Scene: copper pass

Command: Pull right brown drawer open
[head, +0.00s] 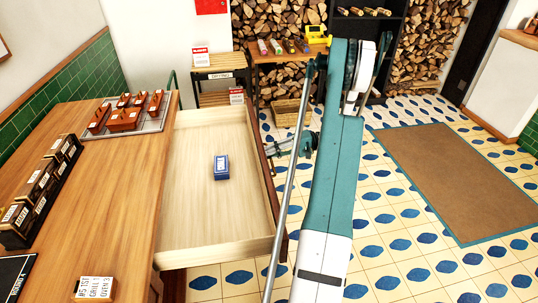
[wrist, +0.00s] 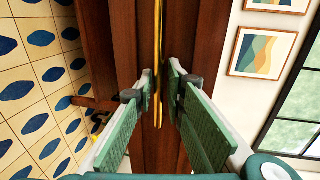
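A pale wooden drawer (head: 182,215) with a dark brown front stands pulled far out from the counter in the head view. A small blue box (head: 221,167) lies inside it. My gripper (head: 272,149) is at the outer side of the drawer front, partly hidden by my arm. In the wrist view, my gripper (wrist: 161,82) has its two green fingers on either side of a thin brass handle (wrist: 157,108) on the brown front (wrist: 187,30). The fingertips are apart, with a narrow gap showing to the right of the handle. Firm contact cannot be made out.
A wicker basket (head: 286,113) and a shelf stand behind. Tiled floor (head: 395,220) and a brown mat (head: 455,180) lie clear at right.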

